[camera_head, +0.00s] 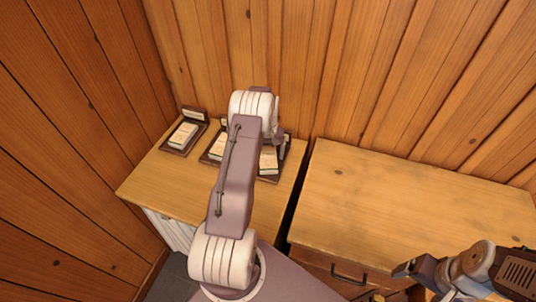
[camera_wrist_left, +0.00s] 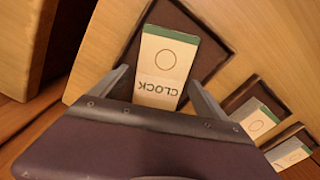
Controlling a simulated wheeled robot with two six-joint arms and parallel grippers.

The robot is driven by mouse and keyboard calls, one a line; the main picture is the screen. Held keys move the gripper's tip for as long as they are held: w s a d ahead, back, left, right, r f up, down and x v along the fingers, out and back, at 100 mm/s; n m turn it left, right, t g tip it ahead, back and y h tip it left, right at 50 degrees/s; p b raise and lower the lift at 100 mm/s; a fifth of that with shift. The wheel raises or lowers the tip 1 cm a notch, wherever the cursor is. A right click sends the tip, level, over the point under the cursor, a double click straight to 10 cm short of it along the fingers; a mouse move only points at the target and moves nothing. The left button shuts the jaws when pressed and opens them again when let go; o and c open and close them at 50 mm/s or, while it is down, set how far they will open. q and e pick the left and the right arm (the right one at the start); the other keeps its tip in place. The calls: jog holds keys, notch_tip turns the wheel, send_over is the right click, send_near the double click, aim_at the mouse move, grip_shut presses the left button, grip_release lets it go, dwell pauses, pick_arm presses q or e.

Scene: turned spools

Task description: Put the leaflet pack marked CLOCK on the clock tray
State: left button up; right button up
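The leaflet pack marked CLOCK (camera_wrist_left: 163,68), cream with a green end and a circle, shows in the left wrist view over a dark tray (camera_wrist_left: 208,55). My left gripper (camera_wrist_left: 158,78) has its fingers apart, one on each side of the pack's near end, with gaps showing. I cannot tell whether the pack rests fully on the tray. In the head view a pack (camera_head: 268,160) shows on the right-hand tray (camera_head: 270,179), partly hidden by my left arm. My right gripper (camera_head: 405,270) is at the lower right; its fingers cannot be made out.
Two more dark trays with packs stand on the left table: a left one (camera_head: 173,150) and a middle one (camera_head: 206,159), partly behind my arm. Their signs are too small to read. The cabinet top (camera_head: 400,205) to the right is bare. Wooden walls close in behind and left.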

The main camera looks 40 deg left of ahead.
aim_at(268, 156)
pick_arm(q)
notch_tip(268, 156, up, 12)
jog(key=s+d+r+m, duration=0.15)
jog(key=s+d, duration=0.25)
jog(key=d, duration=0.4)
jog(key=s+d+r+m, duration=0.1)
jog(key=s+d+m, duration=0.25)
jog(key=d, duration=0.45)
jog(key=s+d+f+m, duration=0.1)
jog(key=s+d, duration=0.2)
jog(key=s, duration=0.3)
jog(key=s+d+m+t, duration=0.1)
jog(key=s+d, duration=0.2)
jog(key=s, duration=0.3)
jog(key=shift+d+f+m, duration=0.35)
jog(key=shift+m, duration=0.05)
jog(key=shift+d, duration=0.1)
